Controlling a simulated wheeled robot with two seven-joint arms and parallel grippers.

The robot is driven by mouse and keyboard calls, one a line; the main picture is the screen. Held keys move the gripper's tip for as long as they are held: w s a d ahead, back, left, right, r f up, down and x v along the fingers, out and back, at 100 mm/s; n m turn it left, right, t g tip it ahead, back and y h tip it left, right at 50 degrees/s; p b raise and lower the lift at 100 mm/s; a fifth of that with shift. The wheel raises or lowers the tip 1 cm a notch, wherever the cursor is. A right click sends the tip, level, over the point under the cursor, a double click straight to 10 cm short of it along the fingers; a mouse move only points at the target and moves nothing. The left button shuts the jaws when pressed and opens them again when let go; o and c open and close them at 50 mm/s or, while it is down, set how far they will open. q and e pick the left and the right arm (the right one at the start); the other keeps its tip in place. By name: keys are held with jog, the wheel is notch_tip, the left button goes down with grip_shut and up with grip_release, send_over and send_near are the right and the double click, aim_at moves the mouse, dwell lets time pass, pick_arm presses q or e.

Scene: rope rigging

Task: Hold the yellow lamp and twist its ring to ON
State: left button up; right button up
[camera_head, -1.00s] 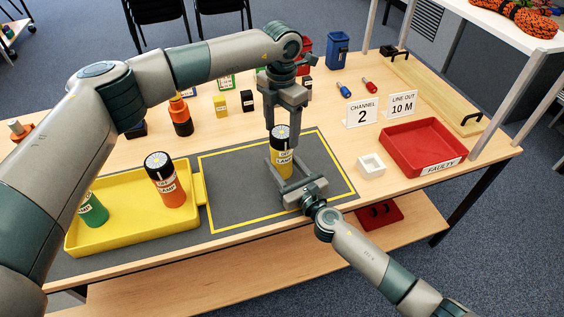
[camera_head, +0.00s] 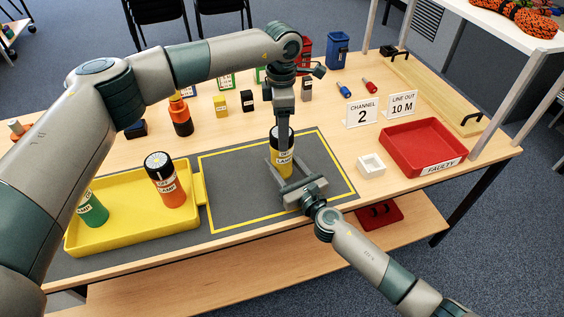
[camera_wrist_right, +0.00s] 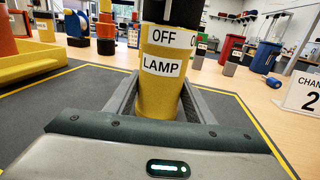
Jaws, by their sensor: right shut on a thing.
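The yellow lamp (camera_head: 283,164) stands upright on the grey mat, with a black ring (camera_head: 275,140) at its top. In the right wrist view the lamp (camera_wrist_right: 160,97) has a LAMP label. Above it is the word OFF, with part of another letter at the right. My right gripper (camera_head: 280,168) is shut on the lamp's yellow body from the front. My left gripper (camera_head: 283,122) points straight down over the lamp's top, its fingers seen edge-on and overlapping. It covers the top face, and its grip on the ring cannot be made out.
A yellow tray (camera_head: 120,233) with an orange lamp (camera_head: 166,182) and a green lamp (camera_head: 93,209) is at the left. A red FAULTY tray (camera_head: 400,132) and a white box (camera_head: 371,165) are at the right. CHANNEL 2 (camera_head: 362,113) and LINE OUT 10 M (camera_head: 402,104) signs stand behind.

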pick_arm(q)
jog(key=shift+m, duration=0.9)
jog(key=shift+c, duration=0.4)
jog(key=c, duration=0.7)
jog(key=n, duration=0.5)
jog(key=shift+n, duration=0.3)
jog(key=n, duration=0.4)
jog(key=shift+n, duration=0.3)
jog(key=o, duration=0.8)
